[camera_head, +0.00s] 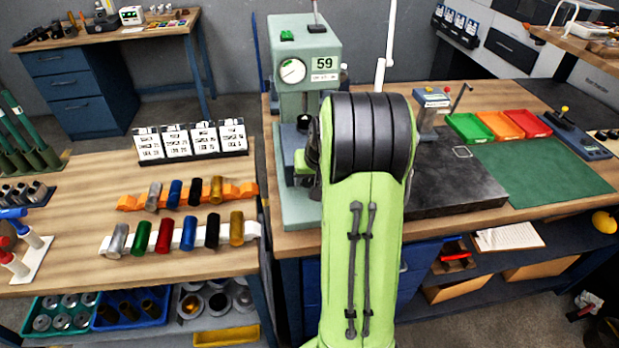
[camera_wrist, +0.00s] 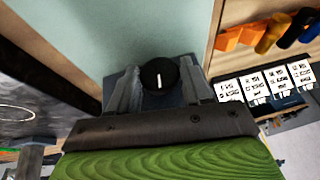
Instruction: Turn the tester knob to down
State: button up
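The tester (camera_head: 309,120) is a pale green machine marked 59, with a round dial, on the right-hand bench. Its knob (camera_wrist: 158,75) is black and round with a short white line, seen in the wrist view against a dark blue part. The line runs almost straight up and down in that picture, from near the knob's middle towards its lower edge. My gripper (camera_wrist: 160,83) has its two grey fingers apart, one on each side of the knob. I cannot see contact with the knob.
Left of the tester, a wooden bench holds an orange rack (camera_head: 130,203) and a white rack (camera_head: 187,243) with coloured cylinders, and several white cards (camera_head: 176,142). To the right are a dark plate (camera_head: 455,175), small coloured trays (camera_head: 470,127) and a green mat (camera_head: 545,172).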

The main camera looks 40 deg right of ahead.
jog(key=c, duration=0.5)
jog(key=shift+w+a+h+b, duration=0.1)
jog(key=shift+a+h+b, duration=0.05)
jog(key=shift+h+b, duration=0.2)
jog(key=shift+c, duration=0.2)
jog(key=shift+g+h, duration=0.35)
jog(key=shift+g, duration=0.15)
jog(key=o, duration=1)
jog(key=p+v, duration=0.2)
jog(key=v, duration=1.3)
jog(key=shift+s+r+p, duration=0.2)
jog(key=shift+r+p, duration=0.15)
jog(key=shift+r, duration=0.05)
